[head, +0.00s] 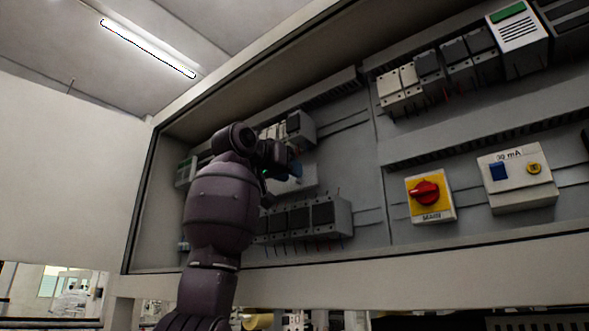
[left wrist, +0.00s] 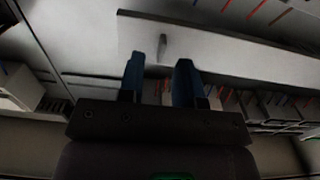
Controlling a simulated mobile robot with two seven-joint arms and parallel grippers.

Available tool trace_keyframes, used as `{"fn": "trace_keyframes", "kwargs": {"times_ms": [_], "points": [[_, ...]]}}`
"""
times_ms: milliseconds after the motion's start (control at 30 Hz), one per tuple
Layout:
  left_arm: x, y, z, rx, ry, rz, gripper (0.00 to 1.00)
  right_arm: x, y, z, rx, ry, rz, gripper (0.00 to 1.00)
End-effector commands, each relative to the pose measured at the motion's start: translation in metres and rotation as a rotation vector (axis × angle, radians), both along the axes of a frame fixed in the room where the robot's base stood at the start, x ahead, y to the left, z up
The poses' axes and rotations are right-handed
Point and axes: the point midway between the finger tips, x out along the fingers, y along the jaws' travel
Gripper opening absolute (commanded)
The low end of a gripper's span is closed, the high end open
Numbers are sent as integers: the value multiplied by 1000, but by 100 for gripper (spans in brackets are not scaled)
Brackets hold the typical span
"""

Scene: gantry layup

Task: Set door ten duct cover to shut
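A long pale cover strip (left wrist: 225,58), which looks like the duct cover, runs across the upper part of the left wrist view. A small grey peg-like handle (left wrist: 163,47) stands out from it. My left gripper (left wrist: 159,66) has its two blue fingers apart with nothing between them. The handle shows just beyond the fingertips, between their lines, and appears clear of both. In the head view my left gripper (head: 292,170) is inside the cabinet, by a pale panel (head: 304,178), and my arm hides part of that area. My right gripper is not in view.
Dark breaker modules (head: 300,217) sit just below my left gripper, and others (head: 300,127) above it. A yellow MAIN switch with a red knob (head: 428,193) and a 30 mA unit (head: 517,178) are to the right. A white cabinet door (head: 65,175) stands open at left.

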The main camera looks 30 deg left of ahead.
Motion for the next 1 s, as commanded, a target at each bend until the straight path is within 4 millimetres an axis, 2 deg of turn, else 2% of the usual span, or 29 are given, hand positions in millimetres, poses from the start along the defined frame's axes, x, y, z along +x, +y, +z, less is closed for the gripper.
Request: {"fn": "trace_keyframes", "kwargs": {"times_ms": [200, 567, 767, 1000], "points": [[19, -1, 1, 0, 0, 0, 32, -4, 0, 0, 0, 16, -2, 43], [22, -2, 0, 1, -2, 0, 32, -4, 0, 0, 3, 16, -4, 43], [22, -2, 0, 0, -2, 0, 1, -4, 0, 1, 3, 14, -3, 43], [21, -2, 0, 0, -2, 0, 0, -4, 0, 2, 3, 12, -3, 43]]}}
